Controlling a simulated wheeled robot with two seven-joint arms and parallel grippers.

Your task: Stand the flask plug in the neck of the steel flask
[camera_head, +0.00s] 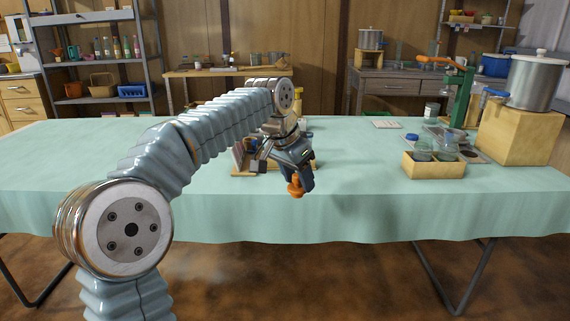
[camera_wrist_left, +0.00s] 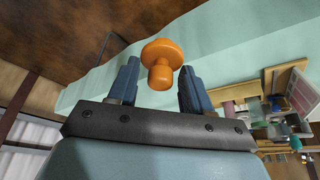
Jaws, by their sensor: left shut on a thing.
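The orange flask plug (camera_head: 296,187) is held at the tip of my left gripper (camera_head: 300,174), near the table's front edge. In the left wrist view the plug (camera_wrist_left: 163,52) has a wide round disc and a narrower knob, which sits between the two blue-grey fingers of the gripper (camera_wrist_left: 158,77). The gripper is shut on the plug, and the plug is clear of other things. I cannot pick out the steel flask for certain in either view; my left arm hides part of the table. My right gripper is not in view.
A wooden box of glass jars (camera_head: 434,171) stands at the right of the green-covered table (camera_head: 360,200). Behind it are a green press (camera_head: 463,100) and a steel pot (camera_head: 535,82) on a wooden block (camera_head: 520,131). The cloth between gripper and box is clear.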

